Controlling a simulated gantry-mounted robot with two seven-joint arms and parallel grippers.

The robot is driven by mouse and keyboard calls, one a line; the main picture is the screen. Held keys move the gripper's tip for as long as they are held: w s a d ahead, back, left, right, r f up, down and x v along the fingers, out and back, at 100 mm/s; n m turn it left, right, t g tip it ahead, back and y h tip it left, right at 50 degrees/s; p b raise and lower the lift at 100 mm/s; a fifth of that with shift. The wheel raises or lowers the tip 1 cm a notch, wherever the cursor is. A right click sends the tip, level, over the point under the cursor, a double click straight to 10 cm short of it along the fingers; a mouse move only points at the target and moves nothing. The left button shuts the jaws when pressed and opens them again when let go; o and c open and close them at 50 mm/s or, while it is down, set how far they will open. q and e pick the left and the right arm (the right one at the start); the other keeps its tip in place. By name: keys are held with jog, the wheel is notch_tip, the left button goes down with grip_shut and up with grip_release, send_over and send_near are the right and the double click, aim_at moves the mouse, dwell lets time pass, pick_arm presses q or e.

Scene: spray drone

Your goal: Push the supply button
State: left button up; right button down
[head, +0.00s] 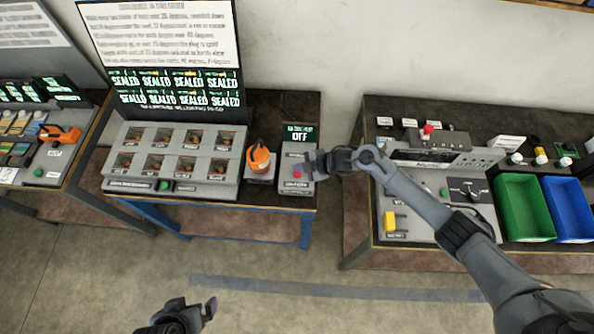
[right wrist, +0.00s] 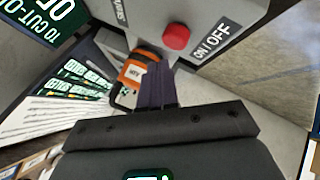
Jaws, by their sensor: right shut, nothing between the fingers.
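A grey control box (head: 291,160) stands at the right end of the middle table, under a small screen (head: 299,133) reading OFF. On its face is a red round button, seen clearly in the right wrist view (right wrist: 176,37) beside an ON/OFF label. My right gripper (head: 312,163) is over the box's right part, beside the button. In the right wrist view its closed fingers (right wrist: 156,84) point toward the box's edge, with the button ahead and slightly right; contact cannot be judged. My left gripper (head: 205,309) is low in the head view, empty and away from the tables.
An orange tool (head: 258,155) stands just left of the box. Further left are a panel of several square windows (head: 172,152), a green button (head: 165,186) and a board of SEALED readouts (head: 175,90). The right table holds another console (head: 440,155), a green bin (head: 524,205) and a blue bin (head: 569,205).

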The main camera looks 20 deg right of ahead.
aim_at(300, 174)
notch_tip(300, 174, up, 6)
jog(key=p, duration=0.4)
jog(key=shift+f+p, duration=0.1)
jog(key=shift+p, duration=0.3)
jog(key=shift+s+f, duration=0.1)
jog(key=s+a+f+g+p, duration=0.1)
jog(key=s+a+f+g, duration=0.15)
jog(key=s+f, duration=0.6)
jog(key=s+a+r+m+t+y+p, duration=0.1)
jog(key=s+a+r+m+p, duration=0.15)
jog(key=s+a, duration=0.85)
jog(key=s+d+r+m+h, duration=0.3)
jog(key=s+d+r+m, duration=0.2)
jog(key=r, duration=0.5)
jog(key=s+d+r+m+g+h, duration=0.1)
jog(key=s+d+r+m+h, duration=0.3)
jog(key=d+r, duration=0.7)
jog(key=shift+s+d+m+p, duration=0.3)
jog(key=shift+s+d+m, duration=0.65)
jog(key=shift+m, duration=1.4)
